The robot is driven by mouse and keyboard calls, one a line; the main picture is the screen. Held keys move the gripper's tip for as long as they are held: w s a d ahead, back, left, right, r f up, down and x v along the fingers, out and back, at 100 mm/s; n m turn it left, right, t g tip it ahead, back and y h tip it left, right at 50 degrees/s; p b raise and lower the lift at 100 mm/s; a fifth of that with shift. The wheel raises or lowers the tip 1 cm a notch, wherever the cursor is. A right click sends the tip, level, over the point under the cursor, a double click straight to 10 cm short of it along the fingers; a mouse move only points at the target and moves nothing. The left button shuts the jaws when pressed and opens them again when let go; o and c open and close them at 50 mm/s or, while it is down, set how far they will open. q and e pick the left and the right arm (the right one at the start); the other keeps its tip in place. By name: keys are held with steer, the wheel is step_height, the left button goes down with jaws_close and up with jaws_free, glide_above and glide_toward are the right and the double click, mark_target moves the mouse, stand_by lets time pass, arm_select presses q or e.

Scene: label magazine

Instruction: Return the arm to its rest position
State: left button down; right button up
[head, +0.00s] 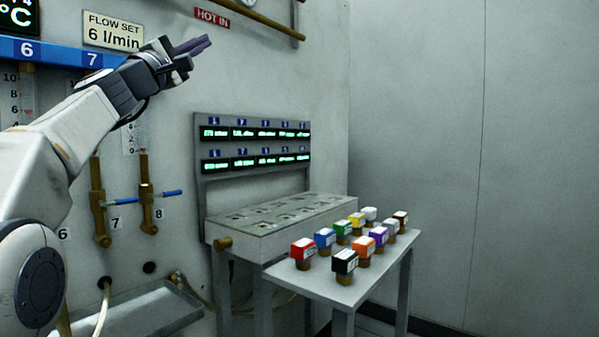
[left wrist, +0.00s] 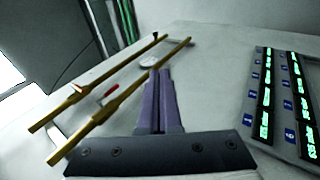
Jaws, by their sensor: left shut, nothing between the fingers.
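My left arm comes in from the left in the head view, and its gripper (head: 193,45) is raised in front of the wall, above and left of the display panel. Its purple fingers lie together with nothing between them. The same shut fingers (left wrist: 160,101) show in the left wrist view, pointing along the wall toward two brass pipes. The gripper appears clear of the wall, though the exact gap cannot be told. My right gripper is in neither view.
A panel of green displays (head: 254,144) stands behind a grey slotted bench (head: 285,222). A side table (head: 318,283) holds several coloured blocks. Brass pipes (head: 262,20) run along the wall top. Valves (head: 147,208) and a tray (head: 140,312) are at left. The right side is open floor and wall.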

arm_select(q)
steer(key=w+d+f+m+g+h, duration=0.1)
steer(key=d+f+m+g, duration=0.5)
steer(key=d+f, duration=0.9)
steer(key=s+d+f+m+g, duration=0.1)
steer(key=s+d+f+g, duration=0.2)
steer(key=f, duration=0.4)
steer(key=s+d+f+m+g+y, duration=0.1)
steer(key=s+d+f+m+g, duration=0.2)
steer(key=f, duration=0.4)
steer(key=s+d+f+g, duration=0.3)
steer(key=s+d+f, duration=0.1)
steer(key=f, duration=0.4)
steer(key=s+f+m+g+y, duration=0.3)
steer(key=s+f+m+g, duration=0.15)
steer(key=s+f, duration=0.9)
steer(key=s+a+f+m+g+y, duration=0.1)
steer(key=s+a+f+m+y, duration=0.3)
steer(key=s+f, duration=0.35)
steer(key=s+a+f+m+g+y, duration=0.25)
steer(key=s+a+f, duration=0.35)
steer(key=s, duration=0.3)
step_height(320, 180, up, 29)
steer(key=p, duration=3)
steer(key=shift+w+t, duration=0.3)
steer(key=shift+w, duration=0.05)
